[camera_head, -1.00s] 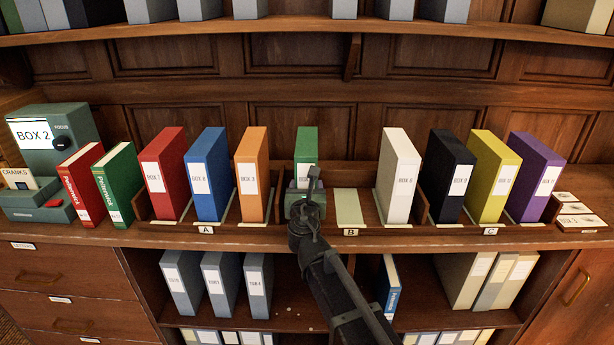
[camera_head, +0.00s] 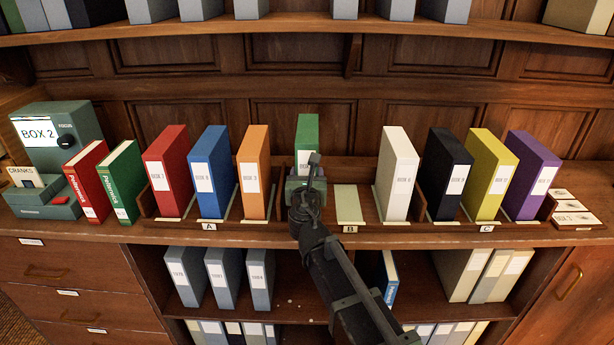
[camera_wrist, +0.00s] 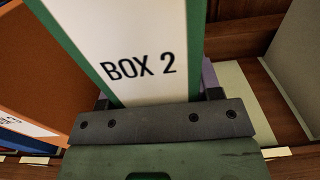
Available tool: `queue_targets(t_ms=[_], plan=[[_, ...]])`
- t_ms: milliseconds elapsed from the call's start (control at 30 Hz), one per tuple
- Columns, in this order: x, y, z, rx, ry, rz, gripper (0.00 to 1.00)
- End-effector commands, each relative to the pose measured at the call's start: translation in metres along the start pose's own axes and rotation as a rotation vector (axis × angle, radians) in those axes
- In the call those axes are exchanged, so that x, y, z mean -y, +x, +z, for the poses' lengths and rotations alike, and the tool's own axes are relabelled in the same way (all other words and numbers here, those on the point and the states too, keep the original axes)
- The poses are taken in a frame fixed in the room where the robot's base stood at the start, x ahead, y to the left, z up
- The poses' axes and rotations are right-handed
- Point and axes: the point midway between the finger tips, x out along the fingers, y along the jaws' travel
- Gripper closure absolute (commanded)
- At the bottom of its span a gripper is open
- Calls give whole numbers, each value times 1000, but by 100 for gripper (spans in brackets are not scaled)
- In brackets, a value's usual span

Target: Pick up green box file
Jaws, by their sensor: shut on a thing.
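The green box file (camera_head: 307,135) stands upright between the orange box file and an empty slot in the rack. Its white label reads BOX 2 in the wrist view (camera_wrist: 140,60). My gripper (camera_head: 305,185) is in front of it and shut on its lower part. In the wrist view my gripper (camera_wrist: 160,105) spans the file's width just below the lettering. The file's lower end is hidden behind my gripper and arm.
The orange box file (camera_head: 254,165) stands close on the left, with blue (camera_head: 209,170) and red (camera_head: 170,170) files beyond. The bare slot (camera_head: 348,204) lies right, then the white file (camera_head: 397,175). An upper shelf (camera_head: 300,28) runs overhead.

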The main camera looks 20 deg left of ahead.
Motion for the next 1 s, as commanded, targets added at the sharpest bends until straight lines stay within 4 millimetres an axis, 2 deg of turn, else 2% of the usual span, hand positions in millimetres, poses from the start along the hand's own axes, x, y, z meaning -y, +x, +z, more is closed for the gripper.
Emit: queue_targets(t_ms=[33, 167, 300, 400, 500, 633, 833, 1000], plan=[[0, 0, 21, 0, -1, 0, 92], [0, 0, 57, 0, -1, 0, 92], [0, 0, 105, 0, -1, 0, 92], [0, 0, 134, 0, -1, 0, 92], [0, 0, 154, 0, -1, 0, 92], [0, 0, 166, 0, -1, 0, 92], [0, -1, 168, 0, -1, 0, 92], [0, -13, 178, 0, -1, 1, 92]])
